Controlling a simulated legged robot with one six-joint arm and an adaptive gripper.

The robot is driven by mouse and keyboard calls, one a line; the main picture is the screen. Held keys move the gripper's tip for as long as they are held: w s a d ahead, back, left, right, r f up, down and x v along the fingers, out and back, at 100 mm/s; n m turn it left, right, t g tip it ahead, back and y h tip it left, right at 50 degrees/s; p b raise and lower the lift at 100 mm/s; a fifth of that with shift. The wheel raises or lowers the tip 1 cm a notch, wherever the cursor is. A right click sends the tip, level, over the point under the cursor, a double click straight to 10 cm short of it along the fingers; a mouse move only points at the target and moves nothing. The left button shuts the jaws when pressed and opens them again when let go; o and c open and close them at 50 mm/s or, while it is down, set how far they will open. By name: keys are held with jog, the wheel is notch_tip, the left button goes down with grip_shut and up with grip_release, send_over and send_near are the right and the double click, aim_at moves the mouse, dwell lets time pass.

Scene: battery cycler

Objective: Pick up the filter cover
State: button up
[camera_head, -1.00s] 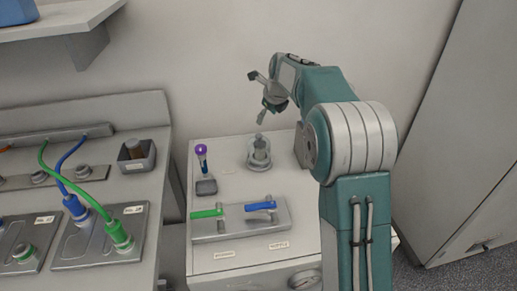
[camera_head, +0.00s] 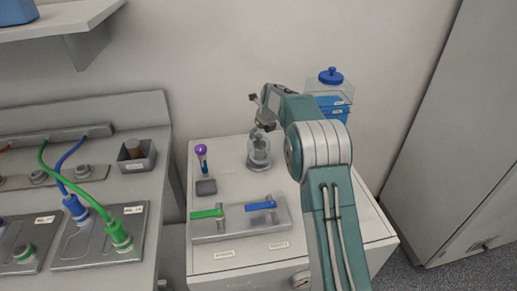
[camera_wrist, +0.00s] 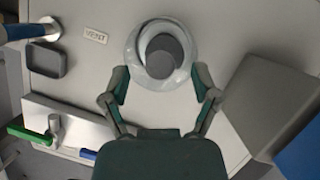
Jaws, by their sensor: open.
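The filter cover appears to be the pale, glassy round piece (camera_head: 259,158) with a raised top, standing upright on the white cabinet top (camera_head: 232,255). In the wrist view it is a pale ring (camera_wrist: 133,55) around a dark grey round top (camera_wrist: 165,58). My gripper (camera_head: 262,113) is just above it in the head view. In the wrist view my gripper (camera_wrist: 161,80) has its two fingers apart, pointing at the ring from either side of its near edge. Whether a fingertip touches the cover cannot be told.
A purple-capped tube (camera_head: 202,152) and small grey tray (camera_head: 206,187) stand to the left. A plate with green (camera_head: 207,214) and blue (camera_head: 261,205) handles lies in front. A blue-lidded container (camera_head: 331,77) stands behind my arm at right. The wall is close behind.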

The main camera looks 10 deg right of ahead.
jog(key=shift+x, duration=1.1)
grip_shut()
